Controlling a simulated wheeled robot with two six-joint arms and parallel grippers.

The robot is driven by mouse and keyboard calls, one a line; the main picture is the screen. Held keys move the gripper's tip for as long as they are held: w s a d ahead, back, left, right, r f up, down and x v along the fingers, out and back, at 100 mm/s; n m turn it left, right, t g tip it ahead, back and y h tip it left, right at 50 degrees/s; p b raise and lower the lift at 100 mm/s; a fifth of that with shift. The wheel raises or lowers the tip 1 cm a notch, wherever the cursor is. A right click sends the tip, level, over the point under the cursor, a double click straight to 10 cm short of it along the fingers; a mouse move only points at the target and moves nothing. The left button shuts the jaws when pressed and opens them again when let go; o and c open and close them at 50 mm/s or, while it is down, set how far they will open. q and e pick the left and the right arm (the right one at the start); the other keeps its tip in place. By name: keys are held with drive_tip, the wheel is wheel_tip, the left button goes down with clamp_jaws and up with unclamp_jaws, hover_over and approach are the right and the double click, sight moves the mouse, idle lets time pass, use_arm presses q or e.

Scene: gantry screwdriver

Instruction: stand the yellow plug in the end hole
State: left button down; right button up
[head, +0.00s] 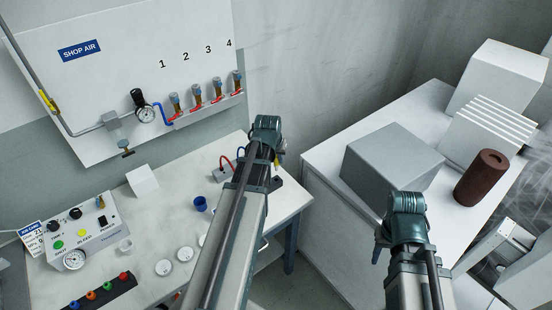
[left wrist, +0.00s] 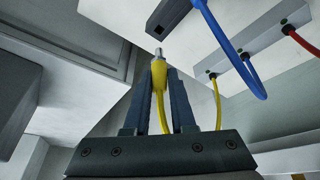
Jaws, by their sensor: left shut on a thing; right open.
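My left gripper (left wrist: 158,72) is shut on the yellow plug (left wrist: 159,78). In the left wrist view the plug's metal tip points up, past the fingertips, and its yellow cable hangs down between the fingers. A dark block (left wrist: 180,12) with a square hole in its near end lies just beyond the tip, apart from it. In the head view the left gripper (head: 276,158) is largely behind its own arm, with a bit of yellow beside it. The dark block (head: 278,182) shows below it. My right gripper (head: 380,248) is mostly hidden by its wrist, at the right-hand bench.
A grey box (head: 222,174) with red, blue and yellow cables stands beside the dark block; the cables arch close by. A blue cup (head: 200,204) and white discs (head: 164,267) lie on the left bench. Grey boxes (head: 392,162) and a brown cylinder (head: 481,178) occupy the right bench.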

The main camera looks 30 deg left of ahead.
sight(275, 165)
use_arm(q)
drive_tip(key=shift+f+b, duration=1.95)
drive_tip(key=shift+f, duration=0.25)
drive_tip(key=shift+f, duration=0.1)
idle(0.4)
drive_tip(key=shift+f+b, duration=1.45)
drive_tip(key=shift+b, duration=0.1)
drive_tip(key=c, duration=0.7)
unclamp_jaws()
drive_tip(key=shift+r, duration=0.15)
drive_tip(key=p+v, duration=1.2)
drive_tip(key=v, duration=0.1)
drive_tip(key=shift+s+d+r+p, duration=0.1)
drive_tip(key=shift+r+p, duration=0.15)
drive_tip(key=shift+p, duration=0.1)
